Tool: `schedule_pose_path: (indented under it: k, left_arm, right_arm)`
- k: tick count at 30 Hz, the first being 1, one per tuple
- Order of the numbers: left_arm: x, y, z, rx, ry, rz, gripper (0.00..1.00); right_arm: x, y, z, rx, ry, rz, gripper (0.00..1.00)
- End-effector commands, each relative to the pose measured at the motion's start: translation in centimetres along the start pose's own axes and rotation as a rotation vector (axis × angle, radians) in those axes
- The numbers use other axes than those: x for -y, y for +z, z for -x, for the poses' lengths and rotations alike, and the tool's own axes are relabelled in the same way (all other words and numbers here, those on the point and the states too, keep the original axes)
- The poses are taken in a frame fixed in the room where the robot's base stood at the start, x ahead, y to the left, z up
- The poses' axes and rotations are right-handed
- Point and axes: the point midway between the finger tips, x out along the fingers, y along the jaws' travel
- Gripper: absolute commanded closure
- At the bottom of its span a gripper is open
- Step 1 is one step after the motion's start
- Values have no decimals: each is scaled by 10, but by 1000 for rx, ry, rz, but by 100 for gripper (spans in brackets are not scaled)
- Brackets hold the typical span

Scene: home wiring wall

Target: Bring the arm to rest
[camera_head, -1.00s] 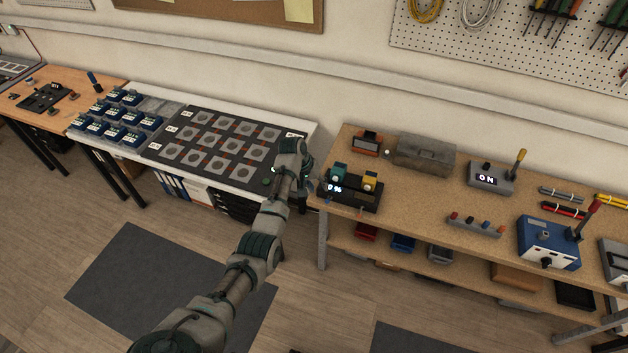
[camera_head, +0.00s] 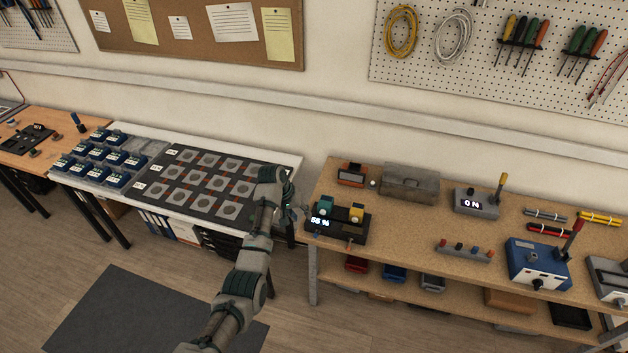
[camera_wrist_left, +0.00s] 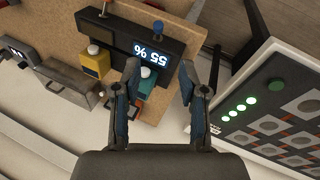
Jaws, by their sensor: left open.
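My left arm comes in from below in the head view. My left gripper (camera_head: 292,210) is between the white bench and the wooden bench, beside the black device (camera_head: 345,226) with a teal block, a yellow block and a lit display. In the left wrist view, my left gripper (camera_wrist_left: 160,85) has its two fingers apart with nothing held between them. The black device (camera_wrist_left: 175,45) shows beyond the fingers and reads 55 %, upside down. The teal block (camera_wrist_left: 150,100) is partly hidden by the left-hand finger. My right gripper is not in view.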

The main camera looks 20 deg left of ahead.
Motion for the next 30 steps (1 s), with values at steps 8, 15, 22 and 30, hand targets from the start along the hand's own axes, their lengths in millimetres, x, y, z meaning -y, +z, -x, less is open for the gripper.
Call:
schedule_pose_path:
  k: [8,15,22,30]
  left_arm:
    - [13,10,-29,7,-20,8,58]
    - [87,84,-171,15,-137,9,58]
    - [167,210,-295,29,-254,-53,58]
    - [245,406,-383,64,-336,-191,58]
  right_arm:
    - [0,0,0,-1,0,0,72]
    - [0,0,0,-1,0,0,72]
    - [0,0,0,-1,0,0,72]
    - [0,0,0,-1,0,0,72]
